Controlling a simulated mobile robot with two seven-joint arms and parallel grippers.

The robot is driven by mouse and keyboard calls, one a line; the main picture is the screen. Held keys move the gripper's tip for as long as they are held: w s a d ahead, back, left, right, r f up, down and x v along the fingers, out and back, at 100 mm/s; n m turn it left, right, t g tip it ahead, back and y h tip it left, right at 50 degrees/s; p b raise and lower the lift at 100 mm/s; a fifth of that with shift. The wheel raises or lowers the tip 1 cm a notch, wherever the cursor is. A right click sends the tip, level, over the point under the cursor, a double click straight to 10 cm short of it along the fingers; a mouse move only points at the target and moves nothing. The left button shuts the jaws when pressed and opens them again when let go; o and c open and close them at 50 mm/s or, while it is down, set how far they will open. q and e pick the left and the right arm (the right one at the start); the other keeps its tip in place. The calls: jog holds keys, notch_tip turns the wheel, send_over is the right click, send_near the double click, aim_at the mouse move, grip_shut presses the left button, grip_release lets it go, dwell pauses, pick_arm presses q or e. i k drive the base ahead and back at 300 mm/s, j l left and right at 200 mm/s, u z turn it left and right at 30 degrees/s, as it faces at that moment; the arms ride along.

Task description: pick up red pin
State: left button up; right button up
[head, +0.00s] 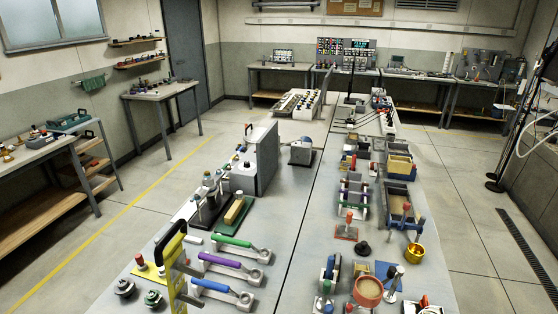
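Several small red-topped pieces are in the head view, and I cannot tell for sure which one is the red pin. One small red piece (162,271) is at the front left by a yellow pad, partly close behind a tall yellow-and-black tool. An orange-red peg (348,217) stands upright on a flat reddish base right of the table's centre seam. Another red top (407,208) shows farther right by a blue-handled part. Neither of my grippers can be made out in this view.
The long grey table (290,235) is crowded on both sides of its dark seam. The yellow-and-black tool (173,262) stands tall at front left. Green, purple and blue (214,286) handled tools lie beside it. A grey upright panel (267,157) stands farther back. A strip along the seam is clear.

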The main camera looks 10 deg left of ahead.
aim_at(140, 260)
jog(key=k+u, duration=0.15)
jog(key=u, duration=1.3)
